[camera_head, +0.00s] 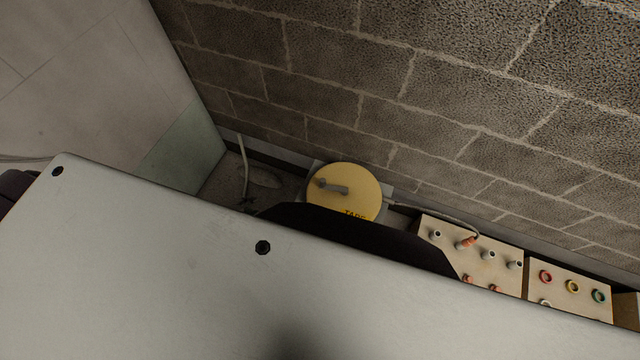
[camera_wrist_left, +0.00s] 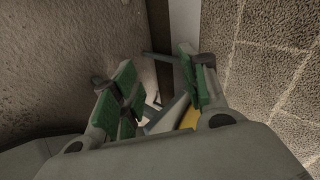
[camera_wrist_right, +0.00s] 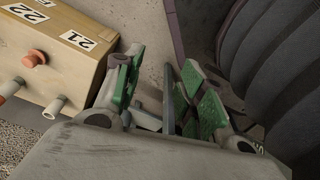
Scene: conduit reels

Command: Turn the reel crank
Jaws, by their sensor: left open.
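The yellow reel (camera_head: 355,200), lettered "TAPE", stands by the foot of the block wall in the head view. Its grey crank (camera_head: 335,187) lies across the upper left of its face. A dark shape and a pale surface hide what is below the reel. My left gripper (camera_wrist_left: 156,78) is open in the left wrist view. A bit of yellow (camera_wrist_left: 189,118) shows low beside its right finger; I cannot tell whether the crank is between the fingers. My right gripper (camera_wrist_right: 162,65) is open, with no crank visible between its green-padded fingers. Neither gripper shows clearly in the head view.
A wooden box with pegs (camera_head: 440,248) stands right of the reel, and a second box with coloured rings (camera_head: 560,290) follows. The right wrist view shows a box labelled 21 and 22 (camera_wrist_right: 75,65) at left and dark ribbed tubing (camera_wrist_right: 275,60) at right.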

